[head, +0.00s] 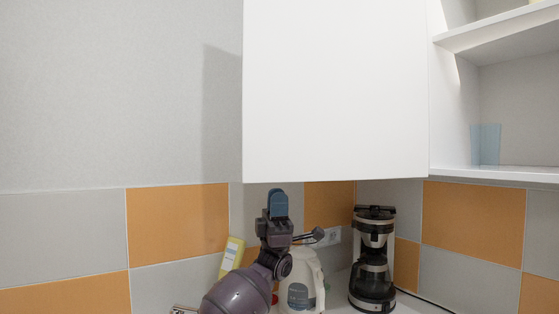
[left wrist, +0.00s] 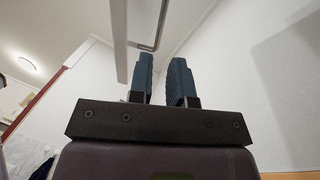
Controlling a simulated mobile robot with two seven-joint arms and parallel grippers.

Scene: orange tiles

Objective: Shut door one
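Door one appears to be the white cabinet door (head: 335,90), standing open and filling the upper middle of the head view. The open cabinet with its shelves lies to its right. My left gripper (head: 277,205) points up just below the door's lower edge, left of its middle. In the left wrist view my left gripper (left wrist: 163,85) has its two blue fingers apart with nothing between them. Beyond the fingertips are a white panel edge (left wrist: 119,40), likely the door's, and a bent grey bar (left wrist: 160,25) like a handle. Contact with the door cannot be told. My right gripper is not in view.
A coffee maker (head: 373,260) stands on the counter to the right of my left arm. A white kettle (head: 300,287) is partly behind the arm. A yellow item (head: 232,255) is on its left. A blue glass (head: 486,144) stands on the cabinet's lower shelf (head: 500,174).

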